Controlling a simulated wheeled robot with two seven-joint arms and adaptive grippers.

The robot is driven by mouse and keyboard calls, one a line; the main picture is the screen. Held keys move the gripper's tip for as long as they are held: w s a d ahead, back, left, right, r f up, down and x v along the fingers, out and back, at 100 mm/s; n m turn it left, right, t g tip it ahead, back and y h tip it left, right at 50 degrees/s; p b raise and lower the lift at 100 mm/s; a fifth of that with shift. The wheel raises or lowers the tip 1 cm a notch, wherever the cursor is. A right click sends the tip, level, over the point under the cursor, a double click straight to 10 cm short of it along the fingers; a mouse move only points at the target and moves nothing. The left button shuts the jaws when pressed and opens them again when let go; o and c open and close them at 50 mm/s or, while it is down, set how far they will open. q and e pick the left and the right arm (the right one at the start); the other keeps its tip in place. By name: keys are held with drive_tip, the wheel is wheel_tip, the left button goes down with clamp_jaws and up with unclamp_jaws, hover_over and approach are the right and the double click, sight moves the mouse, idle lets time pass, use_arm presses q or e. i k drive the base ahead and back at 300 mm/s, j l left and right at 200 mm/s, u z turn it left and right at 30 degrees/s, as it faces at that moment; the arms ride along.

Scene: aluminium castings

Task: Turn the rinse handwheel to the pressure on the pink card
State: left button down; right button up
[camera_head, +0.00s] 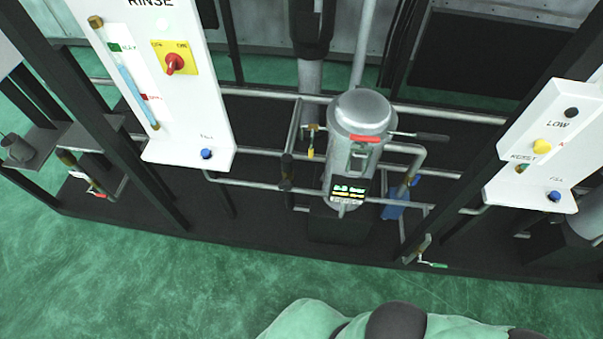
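The white rinse panel (196,105) stands at the upper left, its label cut by the top edge. It carries a red rotary switch (174,64) on a yellow plate, a blue level tube (131,82) with green and red marks, and a blue button (207,154). A grey metal canister (362,125) with a red band stands among the pipes at centre, with a small lit display (348,193) low on its front; its reading is too small to tell. I cannot make out a handwheel or a pink card. Neither of my grippers is in view.
Dark posts, grey pipes and a green-handled valve (432,264) fill the black skid (270,247). The green floor (150,280) in front is clear at the left.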

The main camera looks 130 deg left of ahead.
sight(285, 186)
drive_tip(key=u, duration=3.95)
